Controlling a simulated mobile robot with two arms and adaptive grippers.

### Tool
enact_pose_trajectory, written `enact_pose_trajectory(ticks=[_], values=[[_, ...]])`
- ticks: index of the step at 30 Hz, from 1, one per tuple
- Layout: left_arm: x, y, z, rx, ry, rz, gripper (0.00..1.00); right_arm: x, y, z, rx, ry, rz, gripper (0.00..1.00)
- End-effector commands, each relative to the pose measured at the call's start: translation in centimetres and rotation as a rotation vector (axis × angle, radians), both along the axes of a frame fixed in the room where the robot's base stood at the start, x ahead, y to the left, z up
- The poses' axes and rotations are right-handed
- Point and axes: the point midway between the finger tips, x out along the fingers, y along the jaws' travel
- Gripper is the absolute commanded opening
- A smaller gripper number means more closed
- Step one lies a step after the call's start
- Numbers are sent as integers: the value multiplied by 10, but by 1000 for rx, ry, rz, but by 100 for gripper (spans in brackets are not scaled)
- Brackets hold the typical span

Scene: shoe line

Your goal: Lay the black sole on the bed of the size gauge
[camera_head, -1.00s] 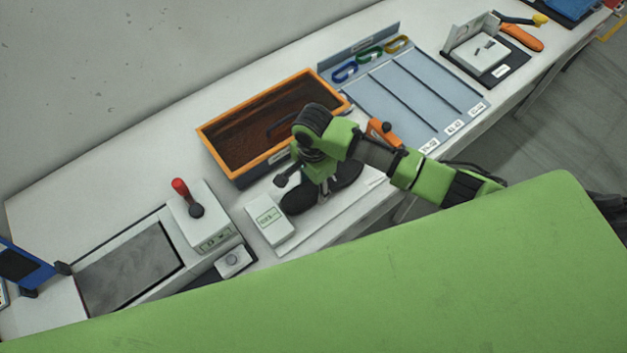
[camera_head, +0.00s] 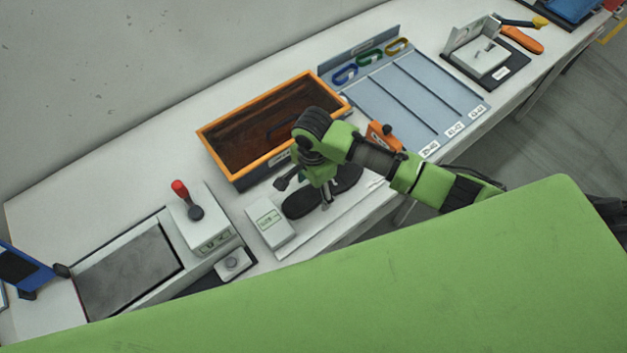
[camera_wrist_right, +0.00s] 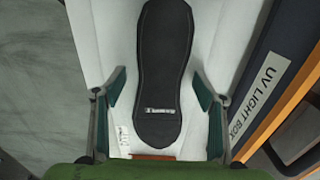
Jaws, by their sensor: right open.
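The black sole (camera_head: 300,205) lies flat on the white bed of the size gauge (camera_head: 335,222), lengthwise along it. In the right wrist view the sole (camera_wrist_right: 161,70) runs up the middle of the white bed (camera_wrist_right: 208,45), its lower end between the fingers. My right gripper (camera_head: 325,197) is over the sole in the head view and hides its middle. In the right wrist view the right gripper (camera_wrist_right: 160,85) is open, with a finger apart from the sole on each side. An orange slider (camera_head: 383,135) shows at the gauge's right end. My left gripper is not in view.
An orange-rimmed UV light box (camera_head: 222,158) stands close behind the gauge. A white display unit (camera_head: 268,222) is at the gauge's left end. A blue-grey rack (camera_head: 425,90) is at the right, and a device with a red-knobbed lever (camera_head: 200,222) at the left.

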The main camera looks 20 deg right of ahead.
Motion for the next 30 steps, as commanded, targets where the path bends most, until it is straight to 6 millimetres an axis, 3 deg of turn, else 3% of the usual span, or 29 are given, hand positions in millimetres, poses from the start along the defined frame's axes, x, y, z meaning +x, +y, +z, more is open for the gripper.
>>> enact_pose_trajectory(ticks=[16,21,30], values=[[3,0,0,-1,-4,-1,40,1,1,101,3,-4,1,65],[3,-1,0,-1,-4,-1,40,1,1,115,2,-2,0,65],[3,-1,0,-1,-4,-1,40,1,1,116,1,-2,0,65]])
